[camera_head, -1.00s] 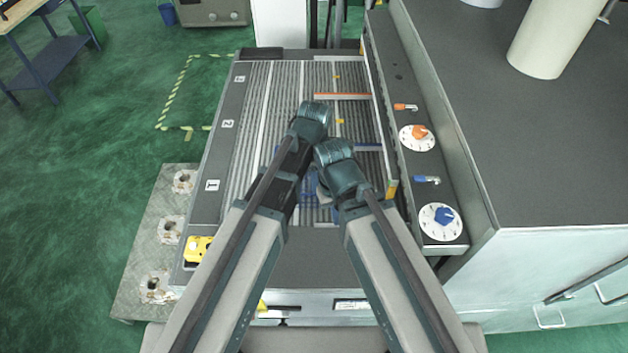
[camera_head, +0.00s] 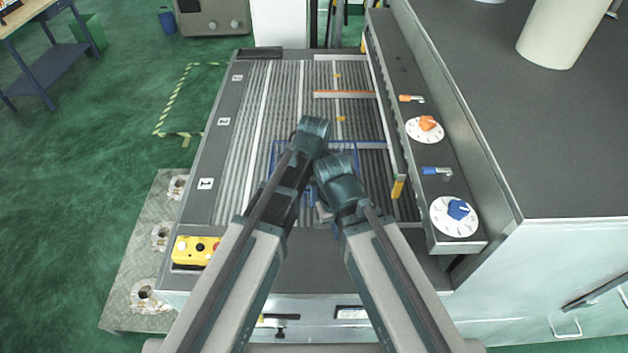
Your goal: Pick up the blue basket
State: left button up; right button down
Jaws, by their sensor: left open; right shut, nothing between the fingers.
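The blue basket (camera_head: 279,152) is a thin blue wire frame on the ribbed roller bed, near its front. My arms cover much of it, and blue wires show on both sides of and between my wrists. My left gripper (camera_head: 290,196) is a dark shape under the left wrist, over the basket's left part; it is open, its fingers mostly hidden. My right gripper (camera_head: 323,211) is lower, under the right wrist and over the basket's front; it is shut and empty, largely hidden. Contact with the basket cannot be told.
The roller bed (camera_head: 240,150) has numbered markers on its left edge. A yellow button box (camera_head: 193,250) sits at its front left corner. A panel with an orange dial (camera_head: 426,125) and a blue dial (camera_head: 459,211) borders the right, beside a large grey cabinet (camera_head: 560,150).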

aim_at(314, 209)
pick_arm(q)
jog(key=f+b, duration=0.3)
jog(key=f, duration=0.1)
jog(key=shift+w+f+b, duration=0.2)
jog(key=shift+b, duration=0.15)
pick_arm(e)
notch_tip(314, 209, down, 4)
jog(key=shift+f, duration=0.2)
pick_arm(q)
jog(key=shift+r, duration=0.1)
pick_arm(e)
jog(key=shift+r, duration=0.1)
pick_arm(q)
grip_shut()
dwell(0.5)
